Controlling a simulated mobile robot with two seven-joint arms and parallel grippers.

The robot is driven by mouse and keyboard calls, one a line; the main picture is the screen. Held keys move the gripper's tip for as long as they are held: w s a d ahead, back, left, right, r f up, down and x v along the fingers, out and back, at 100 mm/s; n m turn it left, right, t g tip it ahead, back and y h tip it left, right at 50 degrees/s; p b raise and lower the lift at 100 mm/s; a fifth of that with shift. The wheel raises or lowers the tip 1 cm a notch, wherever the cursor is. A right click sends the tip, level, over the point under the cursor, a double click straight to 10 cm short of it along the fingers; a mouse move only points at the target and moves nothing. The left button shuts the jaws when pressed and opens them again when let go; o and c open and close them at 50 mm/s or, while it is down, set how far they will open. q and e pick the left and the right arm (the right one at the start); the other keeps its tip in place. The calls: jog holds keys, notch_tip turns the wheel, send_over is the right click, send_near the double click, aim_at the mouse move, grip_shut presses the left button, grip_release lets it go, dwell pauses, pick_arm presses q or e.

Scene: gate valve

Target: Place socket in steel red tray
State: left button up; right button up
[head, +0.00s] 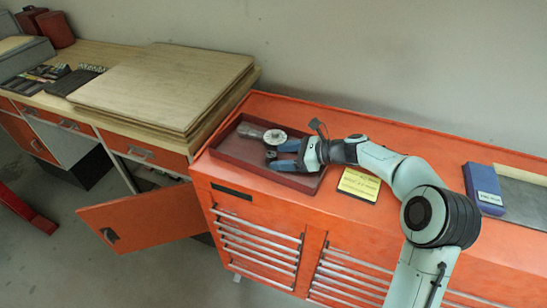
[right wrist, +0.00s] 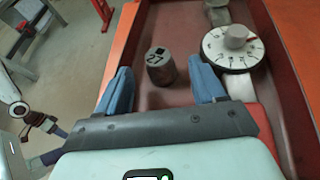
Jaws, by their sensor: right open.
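The socket (right wrist: 160,66) is a short grey metal cylinder marked 27 with a square hole on top. It stands upright on the floor of the dark red steel tray (head: 228,149), near the tray's side wall. In the head view the socket is a small dark shape (head: 271,155), partly hidden by my gripper. My right gripper (head: 271,156) is open over the tray, its blue fingers either side of the socket with gaps in the right wrist view (right wrist: 163,84). What looks like my left gripper (right wrist: 50,128) shows small at the left edge there; its jaws are unclear.
A gauge with a white numbered dial (right wrist: 233,47) lies in the tray beside the right finger. A yellow note (head: 359,184) and a blue box (head: 484,188) lie on the orange cabinet top (head: 430,160). An orange cabinet door (head: 140,218) hangs open at left.

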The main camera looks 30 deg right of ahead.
jog(key=v, duration=0.8)
dwell(0.4)
